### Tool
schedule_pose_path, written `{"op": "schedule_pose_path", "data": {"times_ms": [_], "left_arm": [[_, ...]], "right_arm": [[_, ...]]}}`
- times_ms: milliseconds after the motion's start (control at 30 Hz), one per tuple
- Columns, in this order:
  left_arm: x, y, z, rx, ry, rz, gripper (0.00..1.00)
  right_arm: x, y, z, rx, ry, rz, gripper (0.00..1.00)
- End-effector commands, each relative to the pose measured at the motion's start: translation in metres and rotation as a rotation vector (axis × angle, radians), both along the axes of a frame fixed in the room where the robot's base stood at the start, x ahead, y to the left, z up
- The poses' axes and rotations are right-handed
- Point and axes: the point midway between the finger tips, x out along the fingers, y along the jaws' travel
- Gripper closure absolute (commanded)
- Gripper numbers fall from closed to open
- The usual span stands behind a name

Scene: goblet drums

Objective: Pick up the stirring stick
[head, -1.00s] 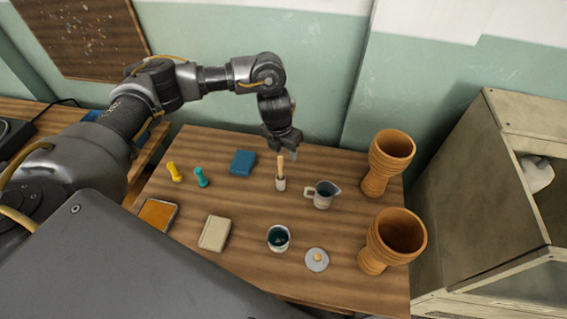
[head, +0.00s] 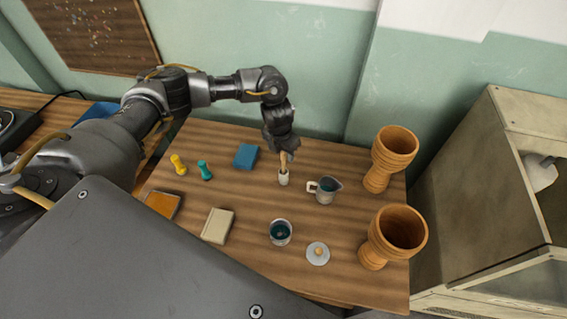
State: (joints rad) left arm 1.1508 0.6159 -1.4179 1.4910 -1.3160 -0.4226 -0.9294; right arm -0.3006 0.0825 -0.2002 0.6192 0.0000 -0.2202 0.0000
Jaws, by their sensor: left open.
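The stirring stick (head: 284,160) is a light wooden stick standing upright in a small pale holder (head: 284,178) on the table, left of the grey pitcher. My left gripper (head: 283,152) is open and points down at the top of the stick. Its fingers overlap the stick's upper end in the picture. I cannot tell whether they touch it. My right gripper is not in view.
A grey pitcher (head: 325,189) stands close right of the holder. Two goblet drums (head: 391,158) (head: 393,237) stand at the right edge. A glass of dark liquid (head: 280,232), a round lid (head: 317,253), a blue block (head: 246,156) and a cream book (head: 217,225) lie around.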

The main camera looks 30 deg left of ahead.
Motion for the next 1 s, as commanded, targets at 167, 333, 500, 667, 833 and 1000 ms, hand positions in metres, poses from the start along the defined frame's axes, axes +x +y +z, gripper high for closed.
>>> {"op": "schedule_pose_path", "data": {"times_ms": [167,333,500,667,833,1000], "left_arm": [[0.001,0.0,-0.026,0.001,0.003,0.003,0.59],[0.003,-0.001,-0.038,0.001,0.001,-0.001,0.59],[0.004,-0.001,-0.038,0.001,0.0,-0.001,0.59],[0.004,-0.001,-0.038,0.001,0.0,0.0,0.76],[0.004,-0.001,-0.037,0.001,0.0,0.0,0.98],[0.004,0.0,-0.037,0.001,0.0,0.0,1.0]], "right_arm": [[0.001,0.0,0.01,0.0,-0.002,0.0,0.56],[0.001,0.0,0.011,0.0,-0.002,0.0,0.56],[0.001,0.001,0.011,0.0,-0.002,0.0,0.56],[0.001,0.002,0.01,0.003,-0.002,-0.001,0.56],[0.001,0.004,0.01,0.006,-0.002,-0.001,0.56],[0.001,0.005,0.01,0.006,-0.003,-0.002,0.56]]}}
